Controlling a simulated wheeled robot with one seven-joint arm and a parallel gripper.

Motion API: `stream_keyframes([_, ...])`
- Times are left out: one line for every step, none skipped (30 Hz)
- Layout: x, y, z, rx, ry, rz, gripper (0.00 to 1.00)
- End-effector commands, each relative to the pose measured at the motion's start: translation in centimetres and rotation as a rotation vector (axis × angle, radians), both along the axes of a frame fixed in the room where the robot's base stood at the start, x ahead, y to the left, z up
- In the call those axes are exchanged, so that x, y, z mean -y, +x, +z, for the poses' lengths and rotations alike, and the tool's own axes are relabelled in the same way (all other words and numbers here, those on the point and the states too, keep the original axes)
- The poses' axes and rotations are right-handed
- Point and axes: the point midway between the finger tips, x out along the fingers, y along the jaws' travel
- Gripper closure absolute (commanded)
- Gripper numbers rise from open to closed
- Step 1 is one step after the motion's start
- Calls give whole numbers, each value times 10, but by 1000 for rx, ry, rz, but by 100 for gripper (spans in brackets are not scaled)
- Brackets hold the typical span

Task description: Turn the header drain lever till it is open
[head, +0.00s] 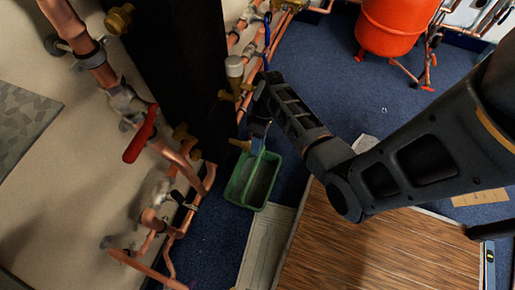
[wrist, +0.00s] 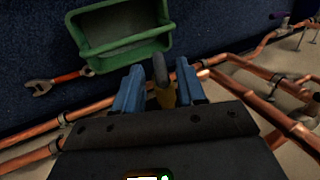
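My gripper (head: 258,143) points down beside the dark column in the head view, above the green tray (head: 234,191). In the wrist view its two blue fingers (wrist: 160,90) stand apart. A brass fitting (wrist: 165,98) with a dark grey, upright part (wrist: 159,68) shows between them, with a gap on each side. This looks like the drain valve and its lever, but I cannot tell for sure. In the head view a brass fitting (head: 239,143) sits just left of my gripper. The lever's angle is hard to tell.
Copper pipes (wrist: 280,88) run close on both sides of my gripper. A red lever (head: 142,135) is on the pipe at left. A wrench (wrist: 40,88) lies by the green tray. A red tank (head: 390,28) stands at the back. Blue floor is free at right of centre.

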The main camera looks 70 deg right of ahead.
Motion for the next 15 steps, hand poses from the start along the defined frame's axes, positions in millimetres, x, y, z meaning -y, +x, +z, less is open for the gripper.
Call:
stream_keyframes([-3,-1,-9,-3,2,1,60])
stream_keyframes([-4,-1,-13,-2,1,1,60])
stream_keyframes([-6,-1,-16,-2,1,1,60])
stream_keyframes([-7,-1,-19,-2,1,1,60])
stream_keyframes([-8,-1,-21,-3,1,1,60])
stream_keyframes([-9,-1,-23,-3,1,1,60])
stream_keyframes([-9,-1,-24,-2,1,1,60])
stream_keyframes([-10,-1,-25,-2,0,1,60])
stream_keyframes([-10,-1,-25,-2,0,1,60])
stream_keyframes([-10,-1,-26,-1,0,-1,60])
stream_keyframes([-10,-1,-26,-1,0,0,60])
stream_keyframes([-10,-1,-26,-1,0,-1,60])
stream_keyframes([-10,-1,-26,-1,0,-1,60])
stream_keyframes([-10,-1,-26,-1,0,-1,60])
stream_keyframes([-10,-1,-26,-2,0,0,60])
